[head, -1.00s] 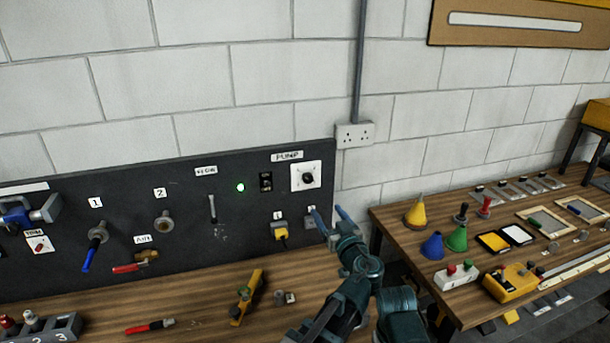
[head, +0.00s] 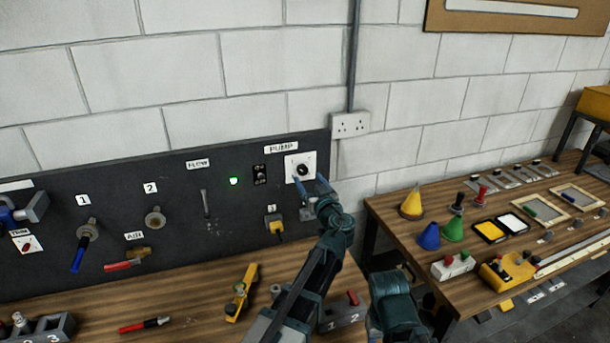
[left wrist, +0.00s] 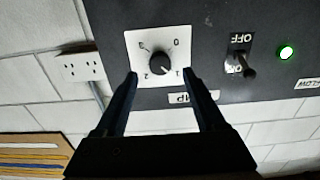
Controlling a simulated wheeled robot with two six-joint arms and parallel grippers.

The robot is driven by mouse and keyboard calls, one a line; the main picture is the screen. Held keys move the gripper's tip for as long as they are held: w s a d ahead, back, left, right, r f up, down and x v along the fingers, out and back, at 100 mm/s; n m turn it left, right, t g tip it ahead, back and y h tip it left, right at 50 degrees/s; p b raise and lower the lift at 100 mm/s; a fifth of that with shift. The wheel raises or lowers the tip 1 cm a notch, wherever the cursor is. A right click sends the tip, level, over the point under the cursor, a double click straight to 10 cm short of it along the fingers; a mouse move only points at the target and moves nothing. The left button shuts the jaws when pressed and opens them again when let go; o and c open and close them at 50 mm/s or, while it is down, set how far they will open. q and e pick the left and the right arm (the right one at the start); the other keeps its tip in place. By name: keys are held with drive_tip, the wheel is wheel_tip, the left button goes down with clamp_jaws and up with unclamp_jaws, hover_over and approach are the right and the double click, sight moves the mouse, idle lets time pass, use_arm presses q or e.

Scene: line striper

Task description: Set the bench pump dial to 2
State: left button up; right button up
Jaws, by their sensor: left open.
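The pump dial is a black round knob (head: 302,169) on a white square plate (head: 291,161) under the PUMP label on the dark board. In the left wrist view the knob (left wrist: 161,63) shows upside down, with numbers around it on the plate (left wrist: 170,40). Its pale pointer mark seems to lie towards the 1, though it is small. My left gripper (head: 310,183) is open and empty in front of the dial, just below it in the head view. In the left wrist view its fingertips (left wrist: 160,74) stand either side of the knob, apparently not touching it. My right gripper is out of view.
An ON/OFF toggle switch (head: 260,174) and a lit green lamp (head: 234,181) sit left of the dial. A yellow plug (head: 274,224) is below. A wall socket (head: 350,124) is to the right. A numbered holder (head: 343,316) stands on the bench beneath my arm.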

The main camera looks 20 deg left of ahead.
sight(303, 172)
use_arm(q)
drive_tip(key=shift+x, duration=2.05)
clamp_jaws()
